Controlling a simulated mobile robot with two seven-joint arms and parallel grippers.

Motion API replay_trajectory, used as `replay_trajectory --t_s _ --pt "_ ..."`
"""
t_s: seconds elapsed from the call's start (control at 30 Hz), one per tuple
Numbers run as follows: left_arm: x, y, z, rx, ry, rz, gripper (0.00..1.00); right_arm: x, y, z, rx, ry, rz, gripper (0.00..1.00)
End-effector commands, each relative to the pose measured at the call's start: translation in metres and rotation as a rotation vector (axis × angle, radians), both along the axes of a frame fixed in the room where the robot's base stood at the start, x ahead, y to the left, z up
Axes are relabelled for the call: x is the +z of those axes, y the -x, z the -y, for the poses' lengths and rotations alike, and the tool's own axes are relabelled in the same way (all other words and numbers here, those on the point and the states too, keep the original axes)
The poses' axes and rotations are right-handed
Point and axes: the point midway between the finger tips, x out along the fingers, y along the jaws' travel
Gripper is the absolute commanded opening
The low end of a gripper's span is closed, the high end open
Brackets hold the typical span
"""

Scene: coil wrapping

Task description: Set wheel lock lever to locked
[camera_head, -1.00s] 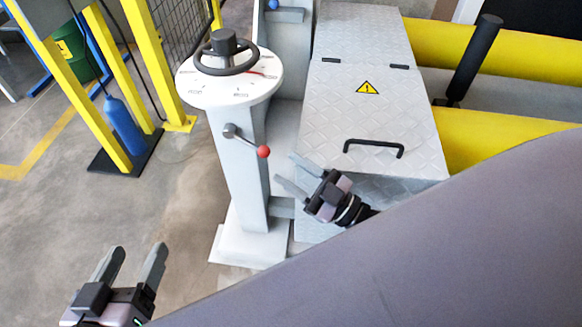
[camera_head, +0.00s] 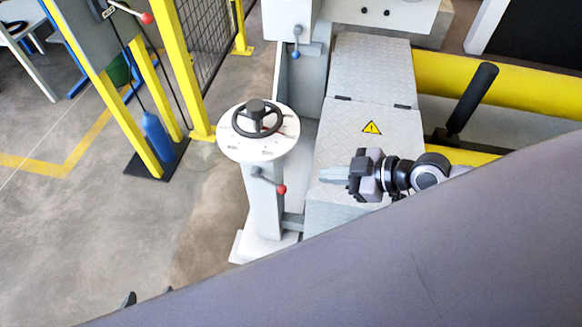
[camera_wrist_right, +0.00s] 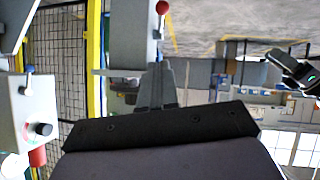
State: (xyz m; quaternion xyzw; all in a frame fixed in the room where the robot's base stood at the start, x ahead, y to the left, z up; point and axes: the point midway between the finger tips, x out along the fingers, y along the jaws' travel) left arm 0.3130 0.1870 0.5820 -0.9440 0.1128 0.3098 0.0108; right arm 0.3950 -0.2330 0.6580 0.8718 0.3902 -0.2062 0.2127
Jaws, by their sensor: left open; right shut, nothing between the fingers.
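The white pedestal (camera_head: 265,212) carries a round dial plate with a black handwheel (camera_head: 257,118). The lever with a red knob (camera_head: 281,190) sits on its front below the dial and slopes down to the right. My right gripper (camera_head: 324,174) is shut and empty, to the right of the red knob and apart from it, fingers pointing left. In the right wrist view its closed fingers (camera_wrist_right: 164,85) point up toward a red knob (camera_wrist_right: 162,7). My left gripper (camera_head: 148,297) shows only its fingertips at the bottom edge; it also shows in the right wrist view (camera_wrist_right: 285,62), open.
A grey tread-plate cover (camera_head: 375,95) lies behind my right gripper. A lever with a blue knob (camera_head: 296,54) hangs farther back. Another red-knobbed lever (camera_head: 146,18) is on a grey box at upper left. A yellow post (camera_head: 175,65) and mesh fence stand left.

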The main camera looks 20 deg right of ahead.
Motion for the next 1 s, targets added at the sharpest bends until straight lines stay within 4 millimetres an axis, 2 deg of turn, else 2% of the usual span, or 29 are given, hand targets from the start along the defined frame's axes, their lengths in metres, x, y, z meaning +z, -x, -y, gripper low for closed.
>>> replay_trajectory --t_s 0.03,0.17,0.43,0.9,1.0 --pt "0.003 0.002 -0.002 0.004 -0.005 -0.008 0.69 0.007 0.004 -0.001 0.016 0.006 -0.019 0.00" --pt "0.000 0.003 -0.003 0.006 -0.009 -0.013 0.69 0.005 0.007 -0.003 0.034 0.012 -0.037 0.00" --pt "-0.003 0.003 -0.003 0.005 -0.009 -0.013 0.69 -0.010 -0.009 -0.020 0.031 0.006 -0.034 0.00" --pt "-0.013 0.003 -0.003 0.005 -0.008 -0.012 0.69 -0.051 -0.051 -0.065 0.031 0.007 -0.035 0.00" --pt "-0.021 0.003 -0.003 0.005 -0.008 -0.011 0.69 -0.071 -0.054 -0.063 0.030 0.011 -0.038 0.00"
